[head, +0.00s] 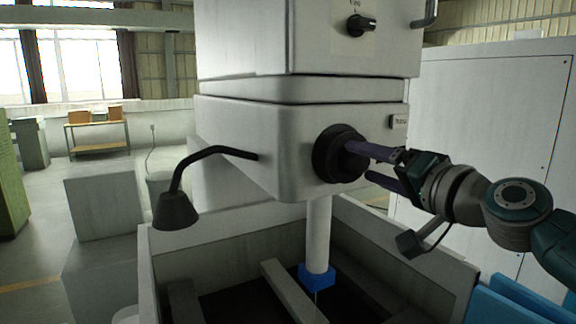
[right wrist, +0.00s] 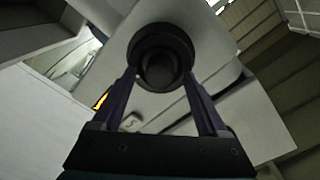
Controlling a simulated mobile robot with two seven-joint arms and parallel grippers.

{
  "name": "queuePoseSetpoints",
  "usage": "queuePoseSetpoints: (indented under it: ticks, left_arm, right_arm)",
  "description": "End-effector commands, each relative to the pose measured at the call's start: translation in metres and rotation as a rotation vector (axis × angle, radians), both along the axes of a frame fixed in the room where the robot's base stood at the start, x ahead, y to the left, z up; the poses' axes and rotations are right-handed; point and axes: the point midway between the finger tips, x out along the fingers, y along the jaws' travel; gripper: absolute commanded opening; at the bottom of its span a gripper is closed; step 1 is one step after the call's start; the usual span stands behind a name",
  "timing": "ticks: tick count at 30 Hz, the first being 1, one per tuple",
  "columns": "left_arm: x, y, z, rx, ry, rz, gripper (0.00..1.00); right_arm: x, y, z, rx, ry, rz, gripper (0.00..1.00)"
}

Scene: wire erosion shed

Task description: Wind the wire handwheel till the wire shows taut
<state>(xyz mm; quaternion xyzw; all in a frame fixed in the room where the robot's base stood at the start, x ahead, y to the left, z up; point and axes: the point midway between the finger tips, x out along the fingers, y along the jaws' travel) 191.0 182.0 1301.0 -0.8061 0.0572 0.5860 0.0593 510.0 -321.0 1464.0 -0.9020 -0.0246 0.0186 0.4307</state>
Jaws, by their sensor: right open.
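The wire handwheel (head: 334,155) is a dark round wheel with a raised hub on the front of the white machine head. It also shows in the right wrist view (right wrist: 160,38), straight ahead. My right gripper (head: 358,161) is open, its two purple fingers pointing at the wheel. In the right wrist view the fingertips (right wrist: 160,74) lie either side of the hub; I cannot tell whether they touch it. A thin wire (head: 316,298) shows faintly below the blue guide (head: 316,276) under the white column; its tension cannot be read. My left gripper is out of view.
A small black knob (head: 362,25) sits on the upper housing and a small label plate (head: 398,121) right of the wheel. A black lamp (head: 176,208) juts out at left. The open grey tank (head: 215,259) lies below. A white cabinet (head: 485,130) stands behind my right arm.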

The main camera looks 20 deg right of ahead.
Motion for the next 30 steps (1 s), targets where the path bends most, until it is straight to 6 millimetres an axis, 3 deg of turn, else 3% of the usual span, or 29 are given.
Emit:
queuePoseSetpoints:
  ticks: [9, 15, 30]
  left_arm:
    - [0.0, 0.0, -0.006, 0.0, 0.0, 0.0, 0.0]
    - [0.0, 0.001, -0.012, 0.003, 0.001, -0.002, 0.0]
    - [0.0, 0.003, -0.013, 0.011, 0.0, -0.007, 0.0]
  right_arm:
    - [-0.056, -0.003, -0.002, -0.002, 0.003, 0.0, 0.76]
    - [-0.082, -0.005, -0.001, -0.001, 0.001, 0.0, 0.76]
    - [-0.09, -0.005, 0.001, 0.0, 0.001, 0.001, 0.76]
